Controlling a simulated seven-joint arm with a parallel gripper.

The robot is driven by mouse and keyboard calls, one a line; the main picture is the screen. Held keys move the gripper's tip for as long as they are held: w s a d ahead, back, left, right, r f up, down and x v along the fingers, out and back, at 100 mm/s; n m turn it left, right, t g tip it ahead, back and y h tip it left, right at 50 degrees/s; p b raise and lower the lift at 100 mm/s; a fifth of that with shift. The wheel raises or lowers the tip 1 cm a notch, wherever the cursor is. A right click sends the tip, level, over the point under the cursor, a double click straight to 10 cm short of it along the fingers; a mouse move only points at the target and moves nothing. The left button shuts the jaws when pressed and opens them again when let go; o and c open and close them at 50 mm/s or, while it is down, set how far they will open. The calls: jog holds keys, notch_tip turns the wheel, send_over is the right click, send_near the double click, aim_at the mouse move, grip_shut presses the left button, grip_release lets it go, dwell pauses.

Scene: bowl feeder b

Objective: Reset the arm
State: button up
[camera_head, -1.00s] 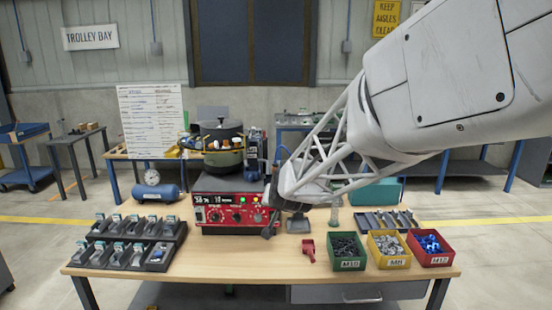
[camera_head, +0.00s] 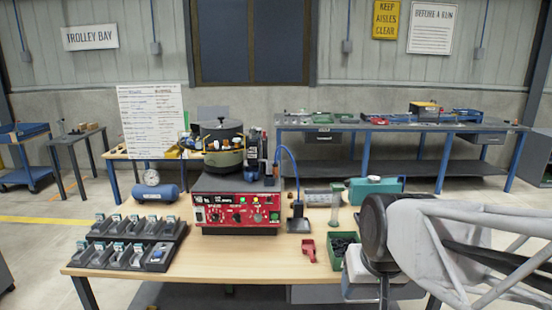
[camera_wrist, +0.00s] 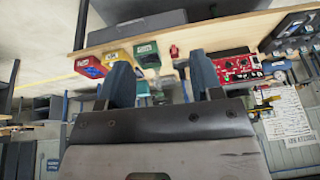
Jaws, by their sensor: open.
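My gripper (camera_wrist: 162,80) is open and empty in the wrist view, its two dark fingers apart with the workbench scene beyond them. In the head view my arm (camera_head: 455,235) reaches in from the right edge and covers the front right part of the wooden workbench (camera_head: 240,262). The fingertips cannot be made out clearly there. The wrist view is turned over, with the bench along its top. A green bin (camera_wrist: 147,48), a yellow bin (camera_wrist: 118,54) and a red bin (camera_wrist: 90,66) show near the fingers.
The red control unit (camera_head: 237,214) with the bowl feeder (camera_head: 223,150) stands mid-bench. A black tray (camera_head: 130,250) of parts lies left. A red scoop (camera_head: 308,250) lies beside the green bin (camera_head: 342,245). A teal container (camera_head: 375,189) stands behind. The bench's centre front is clear.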

jog(key=s+d+f+g, duration=0.1)
jog(key=s+d, duration=0.1)
jog(key=s, duration=0.6)
jog(key=shift+d+h, duration=0.2)
jog(key=shift+h, duration=0.1)
jog(key=shift+w+f, duration=0.1)
dwell(6.2)
